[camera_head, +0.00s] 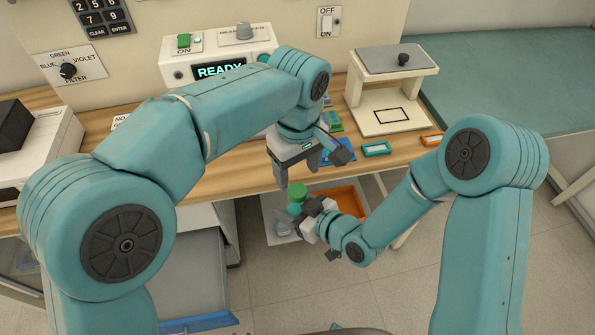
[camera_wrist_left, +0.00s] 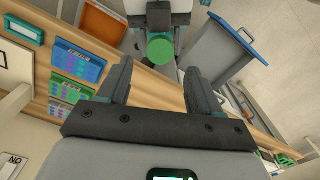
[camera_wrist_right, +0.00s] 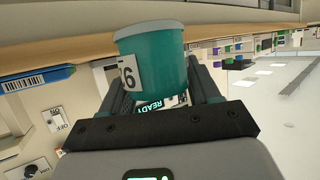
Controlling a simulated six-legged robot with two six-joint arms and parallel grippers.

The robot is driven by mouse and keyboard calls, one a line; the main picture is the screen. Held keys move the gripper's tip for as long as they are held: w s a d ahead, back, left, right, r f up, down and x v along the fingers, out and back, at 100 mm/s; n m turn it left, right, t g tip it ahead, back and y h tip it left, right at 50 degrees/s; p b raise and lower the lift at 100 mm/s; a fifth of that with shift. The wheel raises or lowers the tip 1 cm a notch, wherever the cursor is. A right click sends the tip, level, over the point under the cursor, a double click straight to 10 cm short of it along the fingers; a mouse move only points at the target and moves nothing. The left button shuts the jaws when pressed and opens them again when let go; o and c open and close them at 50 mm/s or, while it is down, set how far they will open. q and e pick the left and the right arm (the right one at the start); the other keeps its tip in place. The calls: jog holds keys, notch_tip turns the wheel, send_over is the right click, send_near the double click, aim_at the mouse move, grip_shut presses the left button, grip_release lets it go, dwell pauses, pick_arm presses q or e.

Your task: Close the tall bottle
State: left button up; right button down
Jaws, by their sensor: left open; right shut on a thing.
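My right gripper (camera_head: 313,208) is shut on a teal cylinder, which I take to be the tall bottle. In the right wrist view this bottle (camera_wrist_right: 163,70) sits between the fingers, with a white number label and a pale rim. A bright green round top (camera_head: 297,189) shows beside the right gripper, and as a green disc (camera_wrist_left: 160,50) in the left wrist view. I cannot tell whether it is a loose cap or seated on the bottle. My left gripper (camera_head: 297,172) is open, fingers down, just above the green top and apart from it. Nothing is between its fingers.
The wooden bench (camera_head: 235,170) runs behind, with a READY instrument (camera_head: 219,69) and a white stand (camera_head: 392,110). A pale tray (camera_head: 275,235) and an orange bin (camera_head: 345,200) lie below its front edge.

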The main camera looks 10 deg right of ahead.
aim_at(297, 190)
pick_arm(q)
notch_tip(297, 190, up, 2)
jog(key=shift+s+r, duration=0.1)
jog(key=shift+f, duration=4.05)
jog(key=c, duration=1.1)
jog(key=o, duration=1.1)
jog(key=shift+o, duration=0.2)
